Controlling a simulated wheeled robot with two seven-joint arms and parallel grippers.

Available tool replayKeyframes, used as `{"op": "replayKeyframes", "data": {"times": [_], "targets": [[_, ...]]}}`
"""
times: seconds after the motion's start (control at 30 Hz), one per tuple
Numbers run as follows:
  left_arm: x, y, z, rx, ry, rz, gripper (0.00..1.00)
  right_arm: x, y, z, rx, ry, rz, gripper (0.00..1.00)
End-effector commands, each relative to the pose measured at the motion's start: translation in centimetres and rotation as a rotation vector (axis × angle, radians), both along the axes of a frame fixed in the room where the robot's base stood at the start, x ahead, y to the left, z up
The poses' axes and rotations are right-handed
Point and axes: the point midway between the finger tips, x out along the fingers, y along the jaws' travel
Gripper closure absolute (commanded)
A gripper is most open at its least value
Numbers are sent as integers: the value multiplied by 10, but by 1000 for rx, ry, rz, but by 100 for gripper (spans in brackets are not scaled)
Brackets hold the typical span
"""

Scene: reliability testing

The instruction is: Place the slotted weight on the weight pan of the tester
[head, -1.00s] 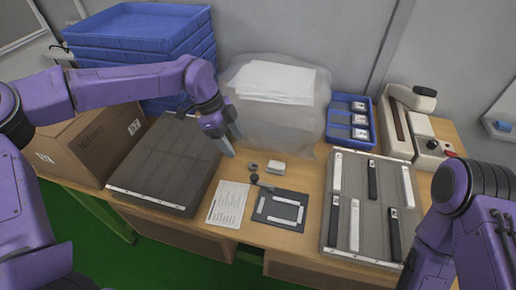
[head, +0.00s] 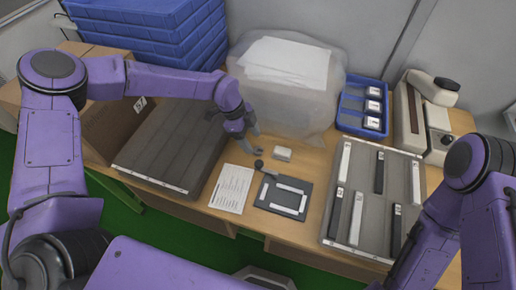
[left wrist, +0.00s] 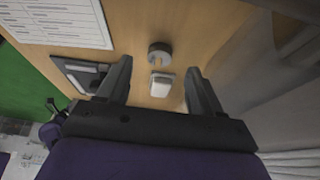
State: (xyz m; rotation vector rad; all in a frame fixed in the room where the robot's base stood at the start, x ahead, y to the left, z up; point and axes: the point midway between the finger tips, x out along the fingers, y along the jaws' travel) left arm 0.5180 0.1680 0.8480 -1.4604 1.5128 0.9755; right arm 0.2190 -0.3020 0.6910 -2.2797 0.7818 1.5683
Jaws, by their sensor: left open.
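The slotted weight (left wrist: 160,51) is a small grey disc with a slot, lying on the wooden table in the left wrist view. My left gripper (head: 256,142) is open and empty, low over the table just behind the dark knob. In the left wrist view its spread fingers (left wrist: 160,66) frame the weight, which is beyond the fingertips and apart from them. The tester appears to be the cream machine (head: 411,112) at the back right. I cannot make out its weight pan. My right gripper is out of view.
A small white block (head: 282,154) lies close beside the weight. A dark knob (head: 259,164), a dark plate with white strips (head: 261,196) and a paper sheet (head: 232,189) lie in front. A strip board (head: 330,236), blue bin (head: 345,124) and plastic-covered bulk (head: 295,105) stand around.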

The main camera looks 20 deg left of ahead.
Motion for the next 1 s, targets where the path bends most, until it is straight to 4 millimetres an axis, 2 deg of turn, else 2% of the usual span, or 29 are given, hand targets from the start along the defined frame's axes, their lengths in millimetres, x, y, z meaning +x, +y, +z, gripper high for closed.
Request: {"op": "replayKeyframes", "data": {"times": [0.2,0.43,0.47,0.63,0.7,1.0], "targets": [[-1,-13,-31,0,4,1,34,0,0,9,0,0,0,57],[-1,-14,-35,-1,0,1,34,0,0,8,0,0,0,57],[-1,-14,-35,-1,0,1,41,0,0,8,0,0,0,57],[-1,-14,-34,0,0,1,96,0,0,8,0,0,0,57],[-1,-14,-34,-1,0,1,100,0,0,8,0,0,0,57],[0,-14,-29,-1,-1,1,100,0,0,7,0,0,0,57]]}}
